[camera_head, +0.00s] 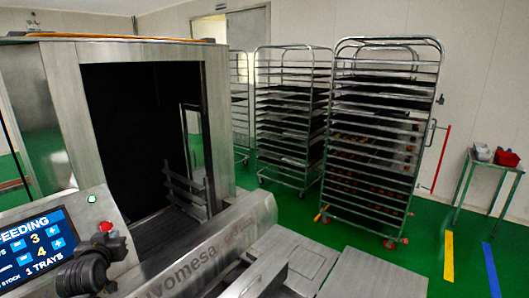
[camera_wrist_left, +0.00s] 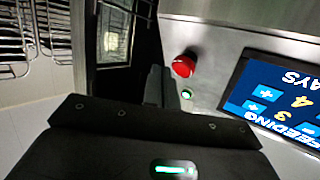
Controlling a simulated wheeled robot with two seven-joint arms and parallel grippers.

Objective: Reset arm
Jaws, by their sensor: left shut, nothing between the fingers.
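My left gripper (camera_head: 112,245) is black and shows at the lower left of the head view, in front of the machine's control panel (camera_head: 82,212). It is shut and empty. In the left wrist view its dark fingers (camera_wrist_left: 158,86) are close together, near the red button (camera_wrist_left: 184,65) and the green-lit button (camera_wrist_left: 186,94). I cannot tell whether they touch the panel. The red button also shows just above the gripper in the head view (camera_head: 105,226). The blue screen (camera_head: 36,249) reads "FEEDING" and "1 TRAYS". My right gripper is not in view.
The steel machine (camera_head: 214,110) has a dark open bay on the left. Wheeled tray racks (camera_head: 291,120) (camera_head: 375,200) stand behind it on the green floor (camera_head: 300,216).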

